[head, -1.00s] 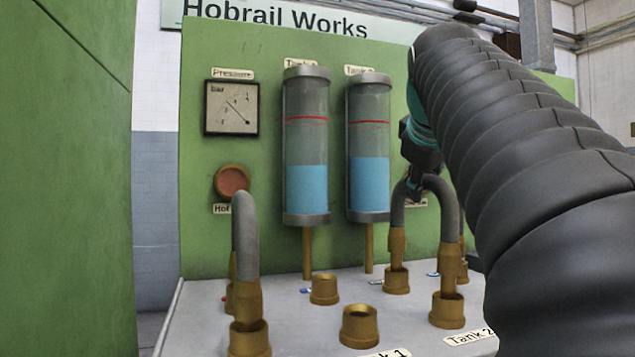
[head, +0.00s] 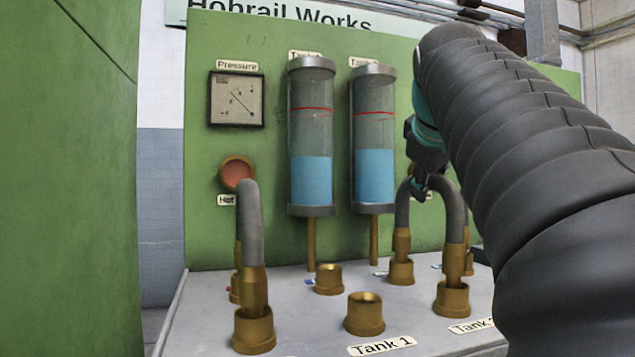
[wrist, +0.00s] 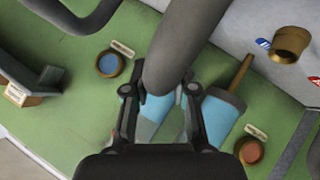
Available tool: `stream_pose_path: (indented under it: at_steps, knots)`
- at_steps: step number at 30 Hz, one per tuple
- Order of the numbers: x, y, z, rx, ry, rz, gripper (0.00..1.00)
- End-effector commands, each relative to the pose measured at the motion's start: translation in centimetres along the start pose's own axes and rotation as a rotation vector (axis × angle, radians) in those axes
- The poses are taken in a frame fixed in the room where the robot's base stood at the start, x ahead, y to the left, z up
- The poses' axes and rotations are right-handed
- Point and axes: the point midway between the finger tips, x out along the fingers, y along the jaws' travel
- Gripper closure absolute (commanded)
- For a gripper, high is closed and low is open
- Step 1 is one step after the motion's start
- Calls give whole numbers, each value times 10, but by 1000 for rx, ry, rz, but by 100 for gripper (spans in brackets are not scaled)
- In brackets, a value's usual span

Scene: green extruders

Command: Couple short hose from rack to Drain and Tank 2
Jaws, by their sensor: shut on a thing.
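My gripper (head: 424,178) is shut on the top of the arch of a short grey hose (head: 454,207) with brass ends. In the wrist view the hose (wrist: 185,40) runs between the fingers (wrist: 160,92). The hose stands upright, its near brass end (head: 454,264) in the brass socket (head: 452,300) by the partly hidden Tank 2 label (head: 472,326). Its far end (head: 401,242) meets a socket (head: 401,272) further back. I cannot read that socket's label or tell how firmly either end is seated.
Another grey hose (head: 250,220) arches between sockets at the left. The Tank 1 socket (head: 365,315) and one behind it (head: 328,280) are open and empty. The green panel (head: 270,120) with gauge and two tanks rises behind. A green cabinet side (head: 65,200) stands at far left.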

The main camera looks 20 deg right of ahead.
Motion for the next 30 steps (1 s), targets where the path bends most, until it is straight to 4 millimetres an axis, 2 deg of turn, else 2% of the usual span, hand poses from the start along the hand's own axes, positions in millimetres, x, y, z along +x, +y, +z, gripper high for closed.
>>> stream_pose_path:
  at_steps: [3,4,7,8,16,20,23,30]
  knots:
    - [1,-1,1,0,1,1,100]
    - [1,-1,1,0,1,1,72]
    - [1,-1,1,0,1,1,47]
    - [1,-1,1,0,1,1,46]
    - [1,-1,1,0,-1,-1,46]
    - [-6,-1,1,0,1,1,46]
    - [-20,-1,1,0,2,2,46]
    - [-67,0,0,0,4,3,46]
